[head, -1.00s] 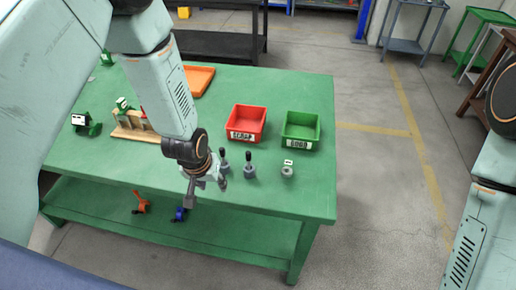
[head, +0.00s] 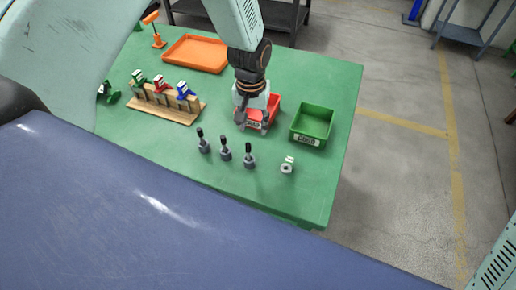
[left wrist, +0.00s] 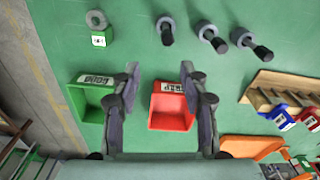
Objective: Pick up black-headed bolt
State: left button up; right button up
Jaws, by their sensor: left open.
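Three black-headed bolts with grey bases stand in a row on the green table (head: 165,145): a left bolt (head: 203,143), a middle bolt (head: 225,150) and a right bolt (head: 249,156). They also show at the top of the left wrist view, one nearest the middle (left wrist: 166,32), the others further right. My left gripper (head: 254,124) points down over the red bin (head: 272,109), behind the bolts in the head view. Its jaws (left wrist: 160,72) are apart with nothing held between them. My right gripper is out of view.
A green bin (head: 312,124) stands right of the red bin. A grey ring piece with a white label (head: 287,167) sits right of the bolts. A wooden rack with coloured clamps (head: 165,100) and an orange tray (head: 196,53) are further left and back.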

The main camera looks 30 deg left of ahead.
aim_at(248, 145)
pick_arm(q)
jog(key=shift+s+a+f, duration=0.35)
jog(key=shift+s+f, duration=0.1)
jog(key=shift+f, duration=0.2)
jog(key=shift+s+a+f, duration=0.3)
jog(key=shift+s+f, duration=0.15)
jog(key=shift+f, duration=0.15)
jog(key=f, duration=0.3)
jog(key=f+p, duration=0.1)
jog(key=f, duration=0.1)
jog(key=shift+s+d, duration=0.1)
jog(key=shift+d, duration=0.25)
jog(key=shift+a+f, duration=0.15)
jog(key=shift+a, duration=0.05)
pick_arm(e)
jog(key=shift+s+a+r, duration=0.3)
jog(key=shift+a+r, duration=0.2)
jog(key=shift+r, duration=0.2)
pick_arm(q)
jog(key=shift+d, duration=0.25)
jog(key=c, duration=0.3)
jog(key=shift+a, duration=0.2)
jog(key=c, duration=0.6)
grip_shut()
jog(key=shift+d, duration=0.15)
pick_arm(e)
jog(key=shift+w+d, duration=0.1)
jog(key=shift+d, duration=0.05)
